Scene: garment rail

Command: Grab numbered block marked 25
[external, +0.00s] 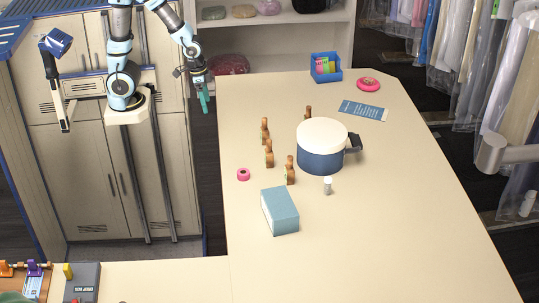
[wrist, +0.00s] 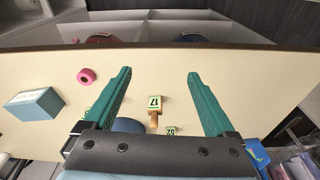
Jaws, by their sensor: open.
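Several wooden-knobbed numbered blocks stand on the table in the external view, at the left of the pot (external: 264,133) and behind it (external: 308,113); their numbers are not readable there. In the wrist view, one numbered block (wrist: 155,104) lies between my fingers' lines, its label seeming to read 17. A smaller label on another block (wrist: 171,130), close to my gripper's body, looks like 25 or 52, perhaps upside down. A further label by the left finger is mostly hidden. My gripper (external: 205,100) is open and empty, near the table's left edge; its green fingers (wrist: 160,75) are spread.
A blue-and-white pot (external: 321,150) stands beside the blocks. A blue box (external: 280,212), a pink ring (external: 243,174) and a small white bottle (external: 327,186) are nearer. The table's right and front are clear.

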